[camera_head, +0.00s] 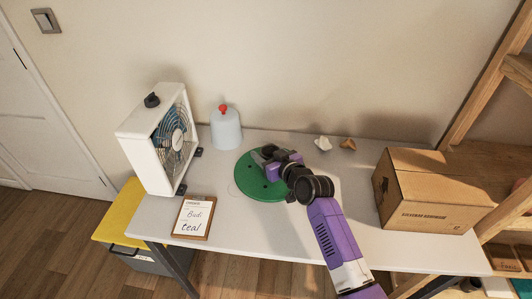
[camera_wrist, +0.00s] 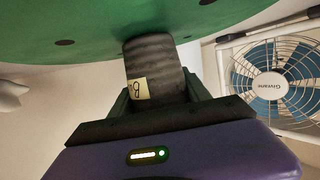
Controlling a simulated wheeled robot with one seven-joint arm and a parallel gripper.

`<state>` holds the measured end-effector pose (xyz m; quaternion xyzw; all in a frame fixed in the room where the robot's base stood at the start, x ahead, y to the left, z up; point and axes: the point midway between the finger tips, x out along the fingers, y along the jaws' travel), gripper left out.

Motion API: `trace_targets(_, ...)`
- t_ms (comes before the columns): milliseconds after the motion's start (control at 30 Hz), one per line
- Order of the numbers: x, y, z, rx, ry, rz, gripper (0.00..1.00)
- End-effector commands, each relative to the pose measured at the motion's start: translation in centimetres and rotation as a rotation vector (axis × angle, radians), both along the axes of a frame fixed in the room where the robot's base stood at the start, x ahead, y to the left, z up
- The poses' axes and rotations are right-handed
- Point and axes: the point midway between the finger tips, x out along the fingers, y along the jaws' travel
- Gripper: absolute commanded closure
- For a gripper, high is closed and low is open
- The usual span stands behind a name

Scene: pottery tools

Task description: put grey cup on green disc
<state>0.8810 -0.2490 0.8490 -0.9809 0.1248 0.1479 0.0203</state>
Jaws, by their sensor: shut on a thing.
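The green disc (camera_head: 250,185) lies flat on the table, with dark spots on it; it also fills the top of the wrist view (camera_wrist: 60,35). My gripper (camera_head: 270,155) is over the disc's far right part. In the wrist view, my gripper (camera_wrist: 155,92) is shut on the grey cup (camera_wrist: 153,55), with a finger on each side of it. The cup is dark grey with a small pale label reading "B". Its end meets the green surface in that view; I cannot tell whether it touches. In the head view the cup is mostly hidden by my gripper.
A white fan (camera_head: 152,150) stands left of the disc, and a pale canister with a red knob (camera_head: 226,130) behind it. A cardboard box (camera_head: 425,195) stands at the right. Two small pieces (camera_head: 323,143) lie at the back.

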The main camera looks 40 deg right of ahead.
Motion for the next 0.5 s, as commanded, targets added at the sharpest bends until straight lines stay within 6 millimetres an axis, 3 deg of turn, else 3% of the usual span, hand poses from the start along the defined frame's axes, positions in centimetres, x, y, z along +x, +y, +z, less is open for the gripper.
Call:
trace_targets(67, 0.04, 0.01, -0.30, -0.001, -0.002, 0.000, 0.95)
trace_targets(100, 0.02, 0.02, -0.23, 0.000, 0.000, 0.000, 0.39)
trace_targets(167, 0.02, 0.02, -0.20, 0.000, 0.000, 0.000, 0.27)
trace_targets(200, 0.02, 0.02, -0.20, 0.000, 0.000, 0.000, 0.23)
trace_targets(500, 0.01, 0.00, -0.12, 0.000, 0.000, 0.000, 0.23)
